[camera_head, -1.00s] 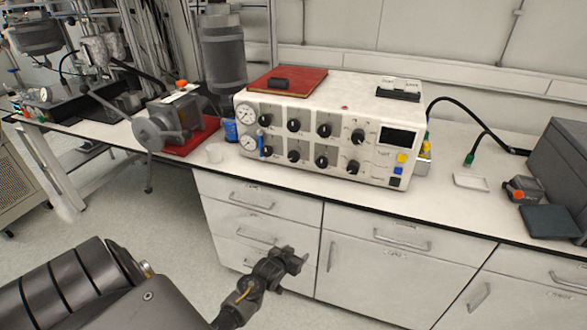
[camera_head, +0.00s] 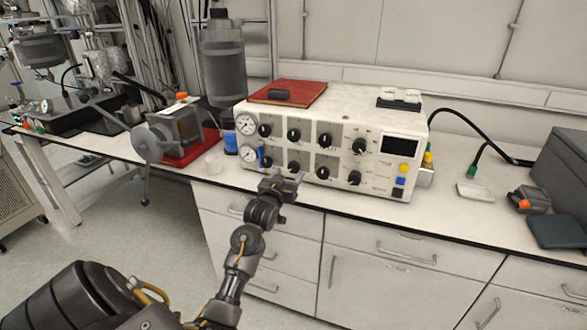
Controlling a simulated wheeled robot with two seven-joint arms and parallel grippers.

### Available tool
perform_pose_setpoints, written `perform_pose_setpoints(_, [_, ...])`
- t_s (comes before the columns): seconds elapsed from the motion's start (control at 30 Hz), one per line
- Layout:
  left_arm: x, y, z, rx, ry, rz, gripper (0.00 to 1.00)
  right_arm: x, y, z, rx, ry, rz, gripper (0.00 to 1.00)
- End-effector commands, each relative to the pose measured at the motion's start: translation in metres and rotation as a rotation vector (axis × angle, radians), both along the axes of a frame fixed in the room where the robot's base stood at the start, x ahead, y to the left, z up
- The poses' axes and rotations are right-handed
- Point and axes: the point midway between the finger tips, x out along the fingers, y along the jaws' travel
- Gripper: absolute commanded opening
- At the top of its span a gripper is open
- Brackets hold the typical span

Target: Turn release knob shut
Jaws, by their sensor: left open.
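The white control box (camera_head: 345,121) stands on the bench, its front panel facing me. The panel has two rows of black knobs; one upper-row knob (camera_head: 325,140) and one lower-row knob (camera_head: 323,173) show clearly. I cannot read which one is the release knob. Two round gauges (camera_head: 246,125) sit at the panel's left end. My left gripper (camera_head: 284,180) is open and empty, in front of the lower left part of the panel. It partly covers the lower row near its second knob (camera_head: 293,166). I cannot tell whether it touches the panel. My right gripper is not in view.
A red pad (camera_head: 288,88) with a dark object lies on the box. A white tray (camera_head: 474,192) lies right. Drawers (camera_head: 385,252) are below the bench.

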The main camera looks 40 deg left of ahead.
Motion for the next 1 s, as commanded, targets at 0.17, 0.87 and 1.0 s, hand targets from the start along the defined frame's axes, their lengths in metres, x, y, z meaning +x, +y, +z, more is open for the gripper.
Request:
perform_pose_setpoints(0.17, [0.029,0.01,0.001,-0.001,0.001,0.0,0.61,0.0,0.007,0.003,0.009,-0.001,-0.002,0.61])
perform_pose_setpoints(0.87, [0.049,0.017,-0.001,0.001,0.001,0.0,0.4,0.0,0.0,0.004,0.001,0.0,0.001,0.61])
perform_pose_setpoints(1.0, [0.049,0.017,-0.001,0.001,0.001,0.0,0.22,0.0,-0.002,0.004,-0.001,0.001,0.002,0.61])
